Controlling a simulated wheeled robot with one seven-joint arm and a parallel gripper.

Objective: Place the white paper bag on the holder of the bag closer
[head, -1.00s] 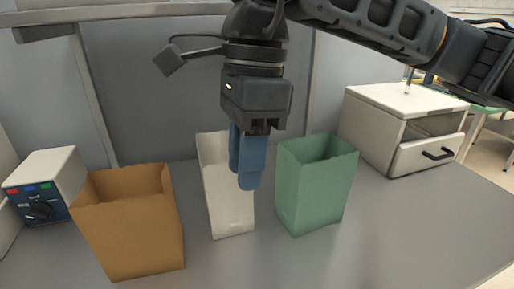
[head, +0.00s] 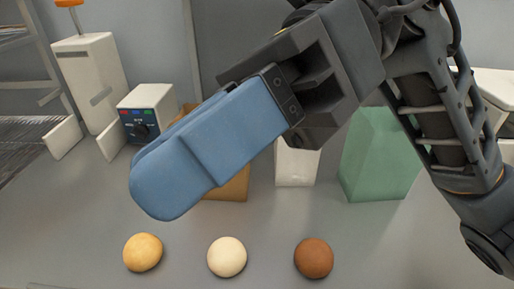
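The white paper bag (head: 297,168) stands on the grey worktop, between the brown bag and the green bag. My gripper hides its upper part. My gripper (head: 165,185), with blue fingers, is large in the foreground and points down to the left. One finger covers most of the other, so its opening cannot be judged. No bag shows in it. A tall white device with an orange knob, probably the bag closer (head: 90,85), stands at the back left. Two low white plates (head: 63,138) stand at its foot; I cannot tell whether they are its holder.
A brown bag (head: 232,188) is partly behind my gripper; a green bag (head: 375,165) is at right. A control box (head: 146,112) stands beside the white device. Three buns, yellow (head: 143,252), cream (head: 227,257) and brown (head: 314,258), lie in front. A wire rack (head: 28,140) is at far left.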

